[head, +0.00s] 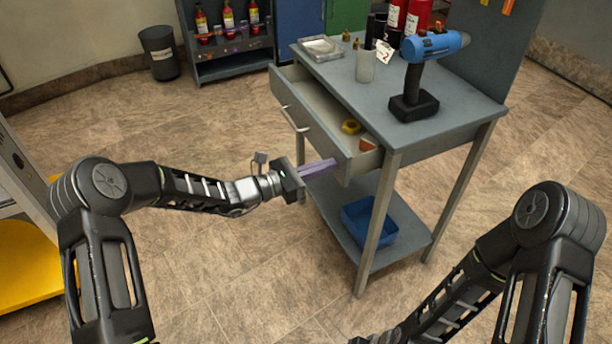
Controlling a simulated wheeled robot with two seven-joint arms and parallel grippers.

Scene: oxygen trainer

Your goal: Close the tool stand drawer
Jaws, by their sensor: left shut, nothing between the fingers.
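The grey tool stand (455,110) is right of centre. Its drawer (318,132) sticks out toward the left, partly open, with a bar handle (292,118) on its front. A yellow ring-shaped item (351,127) and an orange item (367,145) lie inside at the near end. My left gripper (334,163) is shut and empty, with its purple fingers at the near end of the drawer front, just below its edge. I cannot tell whether they touch it. My right arm comes in at the lower right; its gripper is out of the picture.
A blue drill (428,50), a cup (366,66) and red cylinders (417,15) stand on the stand's top. A blue bin (370,222) sits on the lower shelf. A shelf with bottles (228,45) and a dark bin (160,52) are behind. The floor left of the drawer is clear.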

